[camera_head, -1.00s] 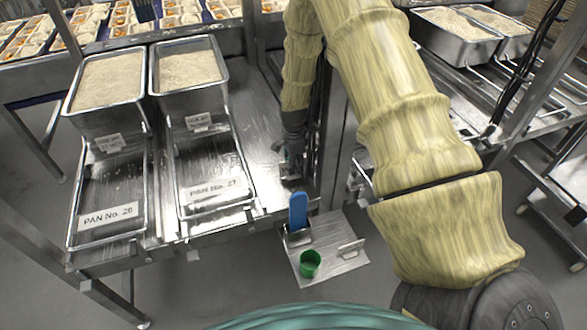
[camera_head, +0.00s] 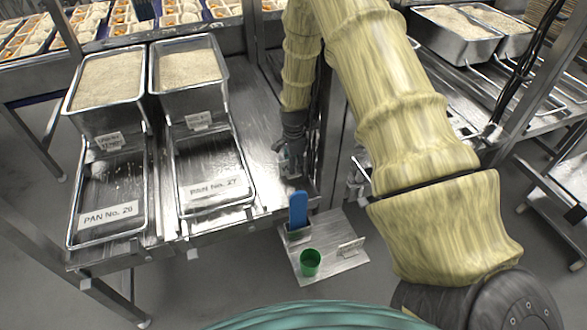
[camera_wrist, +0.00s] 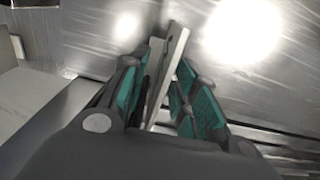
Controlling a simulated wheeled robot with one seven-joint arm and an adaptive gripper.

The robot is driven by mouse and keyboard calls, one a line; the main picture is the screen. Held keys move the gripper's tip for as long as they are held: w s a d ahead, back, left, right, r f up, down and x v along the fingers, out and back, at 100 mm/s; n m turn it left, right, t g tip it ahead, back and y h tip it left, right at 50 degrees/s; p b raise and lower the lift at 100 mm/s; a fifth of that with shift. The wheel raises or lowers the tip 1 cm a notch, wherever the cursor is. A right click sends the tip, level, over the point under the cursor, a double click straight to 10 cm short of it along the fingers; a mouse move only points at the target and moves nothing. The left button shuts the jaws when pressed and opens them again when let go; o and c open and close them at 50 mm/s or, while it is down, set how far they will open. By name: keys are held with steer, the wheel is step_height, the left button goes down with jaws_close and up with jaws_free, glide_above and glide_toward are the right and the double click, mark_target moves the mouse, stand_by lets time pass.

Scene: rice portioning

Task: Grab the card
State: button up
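A thin pale upright plate, which looks like the card (camera_wrist: 168,66), shows nearly edge-on in the wrist view. My gripper (camera_wrist: 160,72) has its teal-padded fingers on either side of it. The fingers are apart, and a gap shows beside the plate; contact with the pads is not clear. In the head view my gripper (camera_head: 289,160) is low over the metal table, right of the pans. The card cannot be made out there.
A blue-handled tool (camera_head: 298,210) and green cup (camera_head: 310,262) are on a small shelf (camera_head: 335,262) in front. A metal post stands close right of my gripper.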

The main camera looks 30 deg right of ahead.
jaws_close()
stand_by(0.3)
